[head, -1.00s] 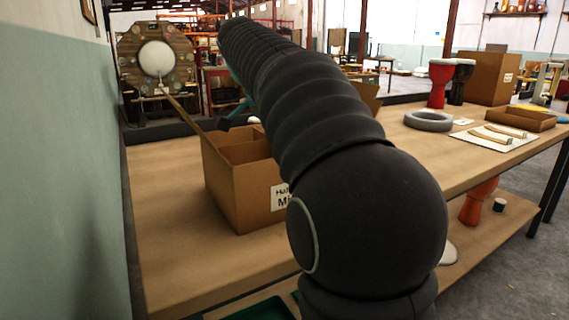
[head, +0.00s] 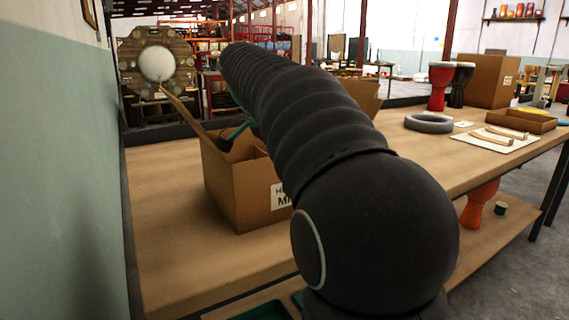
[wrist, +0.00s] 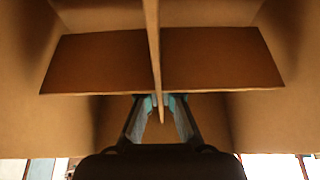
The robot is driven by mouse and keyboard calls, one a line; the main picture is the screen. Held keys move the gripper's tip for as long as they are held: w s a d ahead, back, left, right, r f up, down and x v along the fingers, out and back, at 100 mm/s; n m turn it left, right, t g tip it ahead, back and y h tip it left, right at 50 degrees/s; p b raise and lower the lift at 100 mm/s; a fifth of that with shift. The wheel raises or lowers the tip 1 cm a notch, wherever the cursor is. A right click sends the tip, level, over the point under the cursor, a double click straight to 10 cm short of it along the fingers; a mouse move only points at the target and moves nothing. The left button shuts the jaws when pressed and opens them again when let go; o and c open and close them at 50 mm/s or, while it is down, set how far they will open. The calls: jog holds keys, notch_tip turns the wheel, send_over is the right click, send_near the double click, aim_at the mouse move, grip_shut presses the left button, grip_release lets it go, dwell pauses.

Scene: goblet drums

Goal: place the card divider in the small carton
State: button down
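The small carton (head: 232,194) stands open on the bench in the head view, with flaps raised and a partly hidden label on its front. My gripper (head: 228,140) reaches down into its left part, partly hidden by the carton wall. In the wrist view, the brown card divider (wrist: 222,60) shows as crossed panels between the carton's side walls (wrist: 28,60). My gripper (wrist: 160,101) has its blue-tipped fingers close on both sides of the divider's upright panel and appears shut on it. Whether the divider touches the carton floor cannot be seen.
My arm covers much of the bench middle. To the right are a grey ring (head: 428,123), a red goblet drum (head: 439,86), a larger carton (head: 487,78), a white sheet with curved pieces (head: 497,139) and a tray (head: 522,120). A wall (head: 55,180) borders the left.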

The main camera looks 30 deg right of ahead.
jog(key=c, duration=1.3)
grip_release()
jog(key=p+v, duration=0.4)
jog(key=v, duration=0.9)
jog(key=shift+d+r, duration=0.15)
